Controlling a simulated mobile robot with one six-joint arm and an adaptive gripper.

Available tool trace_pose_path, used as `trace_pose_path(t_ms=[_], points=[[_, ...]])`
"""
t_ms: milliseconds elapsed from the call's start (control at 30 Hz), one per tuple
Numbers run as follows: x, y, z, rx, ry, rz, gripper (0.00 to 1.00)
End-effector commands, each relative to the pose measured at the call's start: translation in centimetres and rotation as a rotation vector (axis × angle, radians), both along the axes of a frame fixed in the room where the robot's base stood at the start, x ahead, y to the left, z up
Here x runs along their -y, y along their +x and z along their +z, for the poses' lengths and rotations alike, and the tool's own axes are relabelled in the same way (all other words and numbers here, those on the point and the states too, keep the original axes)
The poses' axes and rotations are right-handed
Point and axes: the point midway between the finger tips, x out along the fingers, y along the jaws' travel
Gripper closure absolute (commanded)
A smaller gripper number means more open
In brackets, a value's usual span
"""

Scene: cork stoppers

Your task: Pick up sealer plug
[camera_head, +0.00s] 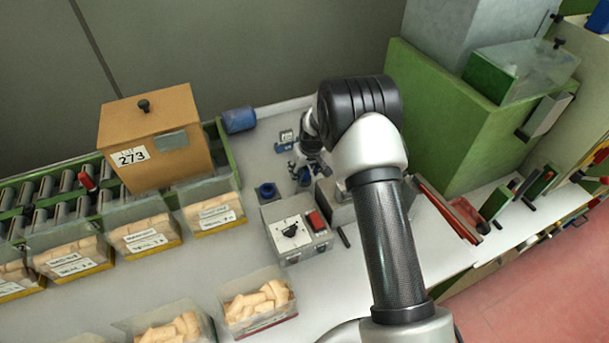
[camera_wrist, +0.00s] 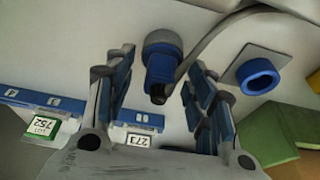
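In the wrist view a blue plug (camera_wrist: 162,50), which looks like the sealer plug, shows between the fingers. It has a wide round part and a narrower part with a dark tip. My gripper (camera_wrist: 163,66) is open, with blue-padded fingers left and right of the plug and a visible gap on each side. Whether the plug is level with the fingertips or beyond them, I cannot tell. In the head view my gripper (camera_head: 308,166) points down over the bench behind the control box, and the plug there is too small to make out surely.
A blue ring (camera_wrist: 258,77) on a grey plate lies right of the fingers. A control box (camera_head: 298,228) stands in front of the gripper. A cardboard box (camera_head: 150,128) marked 273, bins of corks (camera_head: 147,236) and a blue cylinder (camera_head: 238,120) are to the left. A green cabinet (camera_head: 455,115) is close right.

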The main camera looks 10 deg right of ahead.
Motion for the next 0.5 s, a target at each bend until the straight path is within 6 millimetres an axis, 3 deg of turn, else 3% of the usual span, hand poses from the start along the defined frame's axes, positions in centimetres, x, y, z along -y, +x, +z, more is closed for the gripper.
trace_pose_path(t_ms=[500], points=[[0.02, -0.03, -0.01, -0.001, 0.0, 0.0, 0.87]])
